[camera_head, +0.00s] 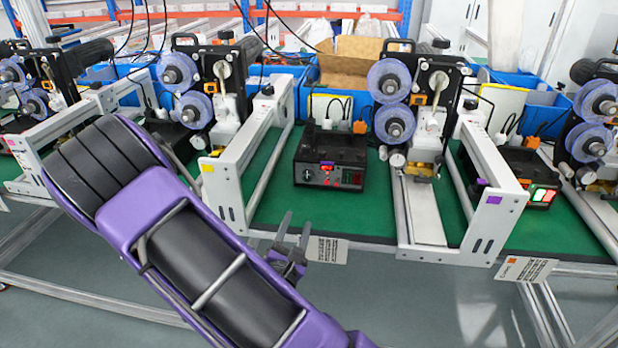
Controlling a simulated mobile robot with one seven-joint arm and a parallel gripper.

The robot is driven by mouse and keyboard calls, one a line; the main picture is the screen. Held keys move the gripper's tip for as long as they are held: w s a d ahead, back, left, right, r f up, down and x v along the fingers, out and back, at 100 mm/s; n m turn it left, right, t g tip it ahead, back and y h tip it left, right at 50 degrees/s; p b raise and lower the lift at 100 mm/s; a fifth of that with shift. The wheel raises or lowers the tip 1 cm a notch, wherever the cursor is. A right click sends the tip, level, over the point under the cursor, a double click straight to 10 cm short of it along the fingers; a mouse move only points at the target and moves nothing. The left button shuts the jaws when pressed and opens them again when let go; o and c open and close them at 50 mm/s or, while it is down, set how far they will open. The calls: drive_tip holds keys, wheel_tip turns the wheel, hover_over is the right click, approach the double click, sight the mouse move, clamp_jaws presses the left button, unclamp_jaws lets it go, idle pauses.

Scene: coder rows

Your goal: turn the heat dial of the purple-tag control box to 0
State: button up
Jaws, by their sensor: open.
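The control box (331,150) is black and sits on the green bench top in the middle of the view. A small purple tag (327,163) shows on its upper front edge. A round greyish dial (307,175) is on the left of its front panel; its setting is too small to read. Red lights and a dark display are to the right of the dial. My gripper (294,228) is open and empty, with its fingers pointing up. In the picture it is below and slightly left of the box, near the bench's front edge, apart from the dial.
White frames stand on both sides of the box, the right one (489,210) with a purple square. Another control box (530,172) with red and green lights sits further right. Machines with blue rollers (390,80) stand behind. Green bench top (350,215) before the box is clear.

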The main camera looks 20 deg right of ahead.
drive_tip(key=b, duration=0.3)
approach(307, 178)
drive_tip(key=shift+y, duration=0.3)
drive_tip(key=x, duration=0.8)
drive_tip(key=shift+w+d+r, duration=0.1)
drive_tip(key=shift+d, duration=0.15)
clamp_jaws()
